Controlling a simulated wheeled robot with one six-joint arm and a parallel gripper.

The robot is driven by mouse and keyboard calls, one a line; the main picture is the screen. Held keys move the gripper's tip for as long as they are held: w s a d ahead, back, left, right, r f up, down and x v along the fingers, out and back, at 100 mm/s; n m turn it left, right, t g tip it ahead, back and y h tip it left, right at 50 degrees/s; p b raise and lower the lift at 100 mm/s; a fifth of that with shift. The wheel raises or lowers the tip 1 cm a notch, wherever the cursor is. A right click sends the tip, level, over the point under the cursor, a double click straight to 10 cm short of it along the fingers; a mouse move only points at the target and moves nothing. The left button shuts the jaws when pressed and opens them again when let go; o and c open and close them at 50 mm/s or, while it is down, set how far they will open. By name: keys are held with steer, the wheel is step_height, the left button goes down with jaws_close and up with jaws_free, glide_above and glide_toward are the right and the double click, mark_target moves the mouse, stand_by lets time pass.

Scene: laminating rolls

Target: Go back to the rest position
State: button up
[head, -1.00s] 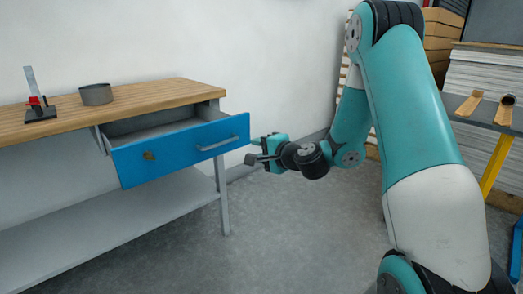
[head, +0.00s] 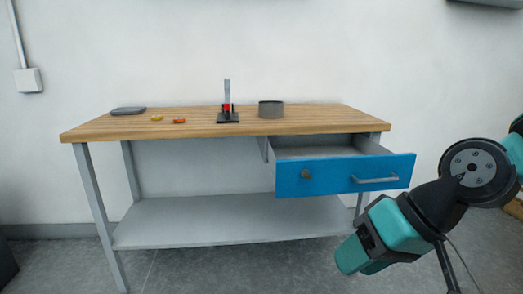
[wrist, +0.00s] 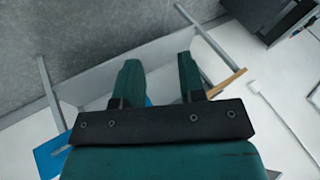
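My gripper (head: 362,250) is in the lower right of the head view, in front of and below the open drawer's right end. In the wrist view, my gripper (wrist: 158,68) has its two teal fingers apart with nothing held between them. The blue-fronted drawer (head: 335,180) is pulled out under the right part of the workbench (head: 120,126). A blue piece of it also shows at the lower left of the wrist view (wrist: 50,155). In the head view, my gripper appears apart from the drawer handle (head: 376,180).
On the bench top are a grey round tin (head: 271,110), a black stand with a red part (head: 228,115), small yellow (head: 157,117) and orange (head: 179,121) items, and a dark flat object (head: 128,110). The lower shelf (head: 220,225) is bare. Floor in front is clear.

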steer(key=s+d+r+n+g+h+p, duration=0.1)
steer(key=s+r+n+g+h, duration=0.2)
steer(key=s, duration=0.6)
step_height(320, 180, up, 20)
steer(key=p, duration=2.1)
steer(key=shift+r+n+t, duration=0.15)
steer(key=shift+n+t, duration=0.15)
